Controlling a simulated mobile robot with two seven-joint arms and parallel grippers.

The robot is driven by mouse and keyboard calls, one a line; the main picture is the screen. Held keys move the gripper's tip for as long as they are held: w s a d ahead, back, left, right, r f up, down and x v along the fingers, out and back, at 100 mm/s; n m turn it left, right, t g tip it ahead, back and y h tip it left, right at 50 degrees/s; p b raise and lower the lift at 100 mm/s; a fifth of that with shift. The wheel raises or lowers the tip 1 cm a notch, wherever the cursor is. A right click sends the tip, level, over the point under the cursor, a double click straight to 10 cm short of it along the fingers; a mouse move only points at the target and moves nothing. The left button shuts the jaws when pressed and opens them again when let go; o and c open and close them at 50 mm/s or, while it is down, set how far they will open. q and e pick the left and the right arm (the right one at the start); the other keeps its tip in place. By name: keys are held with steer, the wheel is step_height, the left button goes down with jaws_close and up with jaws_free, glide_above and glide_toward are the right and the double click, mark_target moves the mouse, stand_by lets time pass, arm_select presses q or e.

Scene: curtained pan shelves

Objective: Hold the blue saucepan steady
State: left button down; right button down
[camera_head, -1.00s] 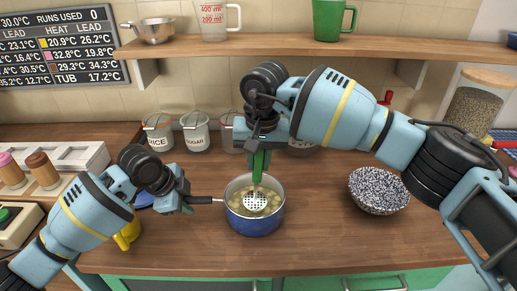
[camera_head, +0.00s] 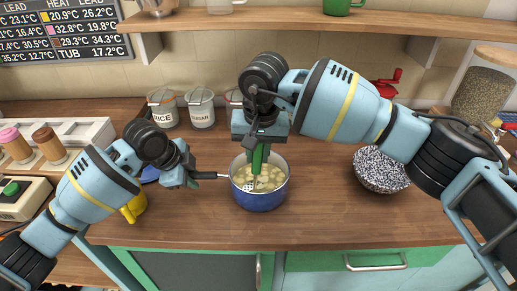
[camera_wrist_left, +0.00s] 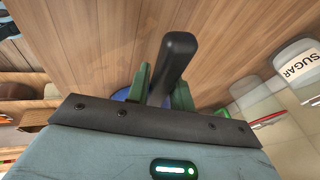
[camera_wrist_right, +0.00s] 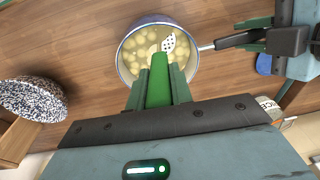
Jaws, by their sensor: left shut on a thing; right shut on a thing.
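The blue saucepan (camera_head: 259,201) stands upright on the wooden counter, with pale chunks in liquid inside. Its dark handle (camera_wrist_left: 177,55) points left in the head view. My left gripper (camera_head: 192,178) is shut on that handle, and the handle shows between its fingers in the left wrist view. My right gripper (camera_head: 260,146) is above the pan, shut on the green handle of a slotted skimmer (camera_wrist_right: 158,80). The skimmer's perforated head (camera_wrist_right: 168,43) is inside the pan, among the chunks, partly hidden in the head view.
A speckled bowl (camera_head: 381,170) stands right of the pan. Lidded jars (camera_head: 202,109) line the back. A wooden shelf (camera_head: 290,20) crosses above. The counter in front of the pan is clear.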

steer(key=shift+w+d, duration=0.35)
steer(key=shift+w, duration=0.4)
steer(key=shift+w+d, duration=0.35)
steer(key=shift+w, duration=0.35)
stand_by(1.6)
stand_by(0.4)
